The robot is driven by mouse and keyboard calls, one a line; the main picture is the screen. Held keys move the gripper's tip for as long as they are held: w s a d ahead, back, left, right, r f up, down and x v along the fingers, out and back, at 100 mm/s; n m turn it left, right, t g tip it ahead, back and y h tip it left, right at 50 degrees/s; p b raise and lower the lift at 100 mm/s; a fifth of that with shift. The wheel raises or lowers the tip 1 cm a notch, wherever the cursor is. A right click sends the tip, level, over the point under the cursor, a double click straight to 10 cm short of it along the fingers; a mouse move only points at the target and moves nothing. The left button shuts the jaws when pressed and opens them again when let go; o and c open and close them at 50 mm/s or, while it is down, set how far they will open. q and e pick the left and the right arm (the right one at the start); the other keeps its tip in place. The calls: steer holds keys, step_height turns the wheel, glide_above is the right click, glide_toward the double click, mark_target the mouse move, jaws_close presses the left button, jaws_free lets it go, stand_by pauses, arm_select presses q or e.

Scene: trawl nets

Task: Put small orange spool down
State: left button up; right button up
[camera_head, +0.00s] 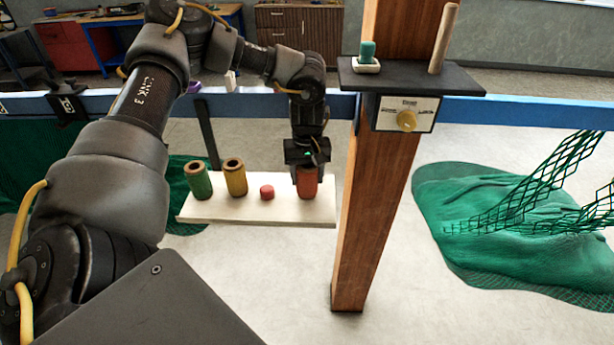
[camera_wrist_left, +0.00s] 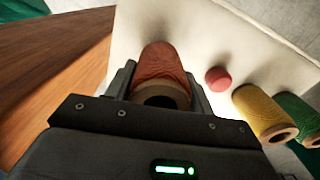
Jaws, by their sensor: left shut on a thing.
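The small orange spool (camera_head: 308,188) stands upright at the right end of a white board (camera_head: 250,213). I cannot tell whether its base touches the board. My left gripper (camera_head: 307,171) comes down from above and is shut on the spool's upper part. In the left wrist view the spool (camera_wrist_left: 160,62) sits between the two fingers, with its hollow end towards the camera. My right gripper is not in view.
A green spool (camera_head: 198,182), a yellow spool (camera_head: 235,180) and a small red piece (camera_head: 267,192) stand on the board to the left. A wooden post (camera_head: 370,220) rises just right of the board. Green netting (camera_head: 500,220) lies further right.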

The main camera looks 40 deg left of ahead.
arm_select(q)
steer(key=shift+a+f, duration=0.15)
steer(key=shift+f, duration=0.5)
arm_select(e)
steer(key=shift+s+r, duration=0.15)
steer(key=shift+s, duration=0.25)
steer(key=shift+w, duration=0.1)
arm_select(q)
steer(key=shift+f, duration=0.1)
steer(key=o, duration=1)
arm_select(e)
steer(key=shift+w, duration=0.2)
